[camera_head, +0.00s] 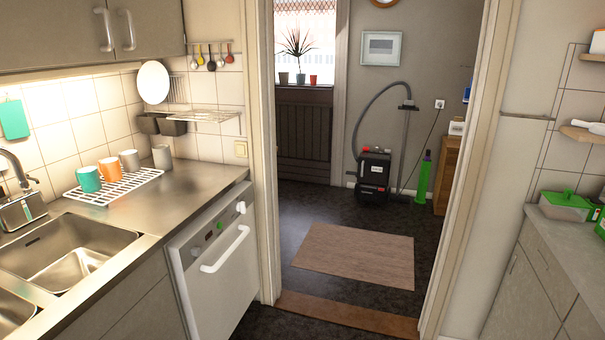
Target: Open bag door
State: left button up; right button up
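No thing in view is plainly marked as a bag door. A black canister vacuum cleaner (373,178) with red parts on top and a pale label on its front stands upright on the dark floor beyond the doorway. I cannot tell whether a bag compartment lid on it is open or shut. Its grey hose (366,112) arches up to an upright tube (404,145) on its right. Neither of my grippers shows in this view.
A doorway with a pale right frame (470,170) opens ahead. A pinkish-brown mat (353,254) lies on the floor beyond its threshold (350,315). A white dishwasher (216,262) and counter flank the left; cabinets (523,292) flank the right. A green bottle (424,178) stands near the vacuum.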

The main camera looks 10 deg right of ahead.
aim_at(372, 168)
jog(key=i+l+z, duration=0.3)
jog(key=i, duration=0.75)
jog(key=i+z, duration=0.35)
jog(key=i, duration=1.6)
jog(key=i+j+z, duration=0.15)
jog(key=i, duration=0.75)
jog(key=i+j, duration=0.1)
jog(key=i, duration=0.8)
jog(key=l+z, duration=0.05)
